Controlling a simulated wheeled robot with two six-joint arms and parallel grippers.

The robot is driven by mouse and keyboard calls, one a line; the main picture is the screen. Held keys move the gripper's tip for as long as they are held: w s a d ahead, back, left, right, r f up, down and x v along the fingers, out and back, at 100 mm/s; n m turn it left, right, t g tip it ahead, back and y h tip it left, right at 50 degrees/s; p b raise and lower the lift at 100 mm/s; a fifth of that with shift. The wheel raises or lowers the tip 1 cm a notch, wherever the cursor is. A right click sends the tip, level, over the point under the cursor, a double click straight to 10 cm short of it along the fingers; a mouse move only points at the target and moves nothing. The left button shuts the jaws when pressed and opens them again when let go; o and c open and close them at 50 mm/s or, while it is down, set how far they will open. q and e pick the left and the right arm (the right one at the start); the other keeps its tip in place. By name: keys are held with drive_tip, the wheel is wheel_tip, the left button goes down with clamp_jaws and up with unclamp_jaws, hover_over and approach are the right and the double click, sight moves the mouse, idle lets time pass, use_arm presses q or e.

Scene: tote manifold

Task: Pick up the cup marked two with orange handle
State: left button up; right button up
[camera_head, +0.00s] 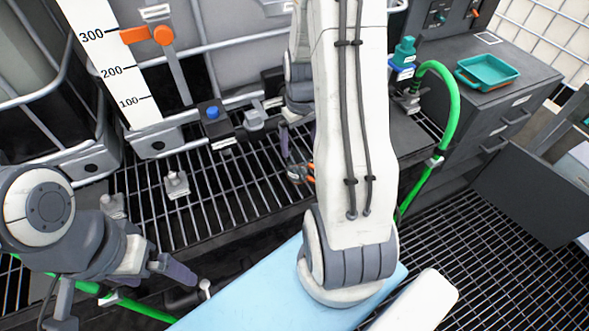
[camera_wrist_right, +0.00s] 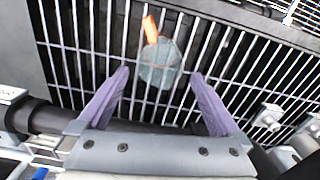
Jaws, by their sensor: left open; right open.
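A grey, see-through-looking cup (camera_wrist_right: 160,68) with an orange handle (camera_wrist_right: 150,30) rests on the dark grating in the right wrist view. No number is readable on it. In the head view the cup (camera_head: 295,172) is small and partly hidden by my right arm. My right gripper (camera_wrist_right: 160,74) is open, its purple fingers on either side of the cup's near part in the picture, with gaps to both sides. Whether the cup is at fingertip depth is unclear. My left gripper (camera_head: 184,274) is open and empty at lower left, away from the cup.
A scale board (camera_head: 120,70) with an orange lever (camera_head: 148,35) stands at the back left. A black box with a blue button (camera_head: 213,114) is left of the cup. A green hose (camera_head: 446,90) and teal tray (camera_head: 487,72) are at right. Open grating lies around the cup.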

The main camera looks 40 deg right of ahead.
sight(300, 159)
drive_tip(key=f, duration=0.6)
drive_tip(key=shift+s+a+f, duration=0.15)
drive_tip(key=shift+s+f, duration=0.05)
drive_tip(key=shift+f, duration=0.2)
drive_tip(key=c, duration=1.1)
drive_tip(key=shift+c, duration=0.2)
drive_tip(key=shift+r, duration=0.15)
